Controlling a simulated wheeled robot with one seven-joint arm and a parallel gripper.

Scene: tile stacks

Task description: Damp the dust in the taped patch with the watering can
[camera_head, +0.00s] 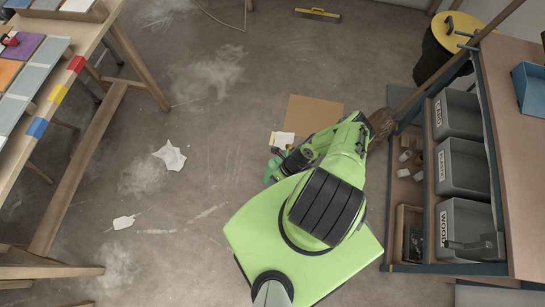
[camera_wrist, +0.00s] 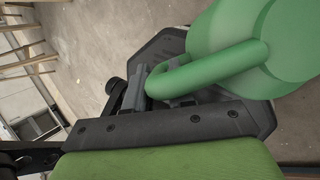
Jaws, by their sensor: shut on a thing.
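My gripper (camera_wrist: 143,92) is shut on the handle of the green watering can (camera_wrist: 235,45), whose rounded body fills the upper right of the wrist view. In the head view only a small green part of the can (camera_head: 271,168) shows past my arm; its spout and most of its body are hidden. My gripper is mostly hidden there too. Pale dust (camera_head: 208,78) lies on the concrete floor at upper left of centre, with more dust (camera_head: 145,174) below it and at lower left. I cannot make out a tape outline around any of it.
A bench with tiles (camera_head: 38,65) stands at left. A shelf unit with grey bins (camera_head: 460,167) stands at right, near a yellow-lidded black bin (camera_head: 453,30). A cardboard sheet (camera_head: 312,112), crumpled paper (camera_head: 170,157) and a broom head (camera_head: 317,14) lie on the floor. The floor left of my arm is mostly clear.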

